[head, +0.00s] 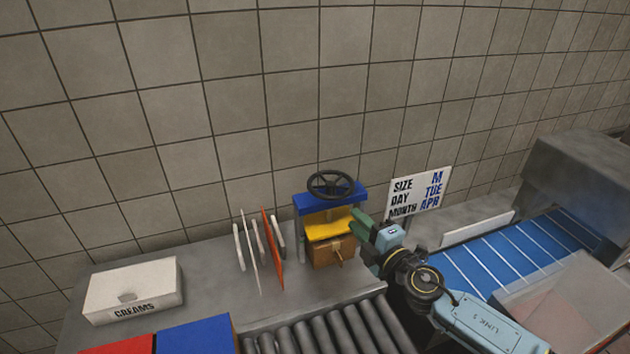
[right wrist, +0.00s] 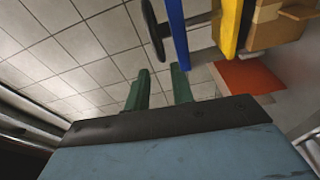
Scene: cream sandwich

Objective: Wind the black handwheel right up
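The black handwheel (head: 331,184) sits on top of a small press with a blue top beam (head: 318,202), a yellow plate (head: 330,226) and a brown block (head: 322,253) below it. In the right wrist view the handwheel (right wrist: 153,32) shows at the top, beside the blue beam (right wrist: 177,35) and the yellow plate (right wrist: 229,28). My right gripper (head: 358,222) is at the right side of the press, lower than the wheel. Its green fingers (right wrist: 159,82) are apart with nothing between them. My left gripper is not in view.
A sign (head: 419,193) and a blue conveyor (head: 500,256) are to the right. Thin upright panels (head: 273,248) stand left of the press. A white CREAMS box (head: 132,288) is at the left. Rollers (head: 325,332) lie in front, and a tiled wall is behind.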

